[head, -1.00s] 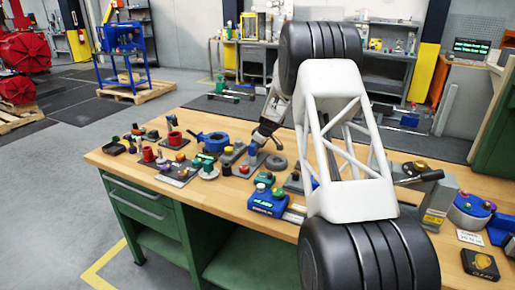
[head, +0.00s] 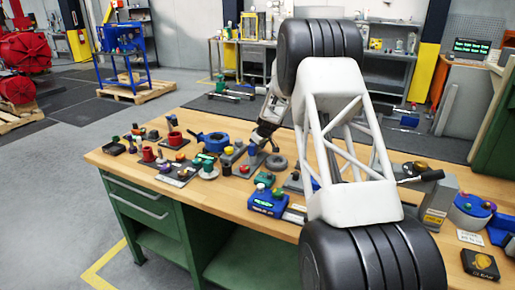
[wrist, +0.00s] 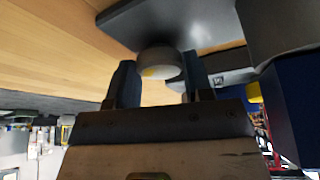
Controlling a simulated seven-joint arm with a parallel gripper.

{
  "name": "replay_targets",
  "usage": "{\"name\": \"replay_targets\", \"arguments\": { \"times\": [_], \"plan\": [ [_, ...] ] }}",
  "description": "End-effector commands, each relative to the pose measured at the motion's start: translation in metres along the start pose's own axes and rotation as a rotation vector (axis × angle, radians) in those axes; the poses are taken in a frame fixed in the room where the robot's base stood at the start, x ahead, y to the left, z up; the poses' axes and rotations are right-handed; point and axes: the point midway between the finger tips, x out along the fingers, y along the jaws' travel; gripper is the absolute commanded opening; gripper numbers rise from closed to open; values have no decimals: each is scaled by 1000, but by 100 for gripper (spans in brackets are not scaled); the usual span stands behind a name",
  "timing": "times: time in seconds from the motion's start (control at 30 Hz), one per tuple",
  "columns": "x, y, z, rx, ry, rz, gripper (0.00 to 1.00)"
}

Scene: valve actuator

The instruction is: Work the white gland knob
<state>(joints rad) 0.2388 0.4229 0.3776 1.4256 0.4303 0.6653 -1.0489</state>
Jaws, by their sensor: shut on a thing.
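The white gland knob (wrist: 158,58) is a short, round, pale cap with a small yellow mark, standing out from a dark grey plate (wrist: 190,22) in the wrist view. My gripper (wrist: 160,72) has one dark finger on each side of it and is shut on it. In the head view my gripper (head: 257,140) reaches down among the fittings at the back middle of the bench. The knob cannot be made out there.
The wooden bench (head: 125,157) carries several fittings close by: a blue ring-shaped body (head: 214,142), a grey ring (head: 276,162), a blue box with a display (head: 267,202) and red knobs (head: 175,139). Bare wood shows along the front left edge.

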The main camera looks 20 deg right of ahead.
Motion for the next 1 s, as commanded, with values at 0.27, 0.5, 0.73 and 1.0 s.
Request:
{"name": "replay_targets", "arguments": {
  "times": [0.27, 0.5, 0.73, 1.0],
  "plan": [
    [1, -2, 1, 134, -2, 54, 23],
    [1, -1, 2, 177, -1, 71, 23],
    [1, -1, 2, 176, -1, 71, 48],
    [0, -1, 1, 175, 0, 71, 72]
  ]
}}
